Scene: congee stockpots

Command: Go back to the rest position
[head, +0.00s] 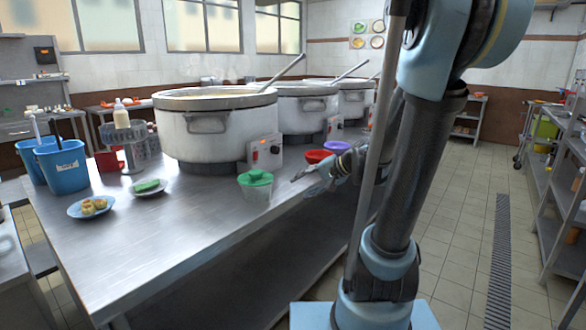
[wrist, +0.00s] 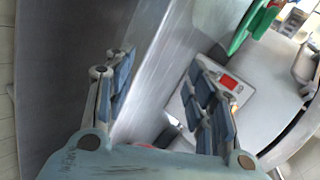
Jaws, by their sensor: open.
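My gripper (head: 312,178) is over the right edge of the steel table (head: 150,262), to the right of a clear cup with a green lid (head: 256,178). In the wrist view my gripper (wrist: 163,88) has its two blue-padded fingers spread apart, with nothing between them. Bare table and its edge show beyond the fingers. A green object (wrist: 245,25) and a control box with a red switch (wrist: 229,84) are at the right of that view, the box partly hidden by a finger.
Large stockpots (head: 215,130) with ladles line the table. Red (head: 317,156) and purple (head: 338,147) bowls are close behind my gripper. Blue buckets (head: 66,168) and small plates (head: 91,207) stand at the left. The tiled aisle (head: 450,220) at right is clear, with shelving (head: 565,170) beyond.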

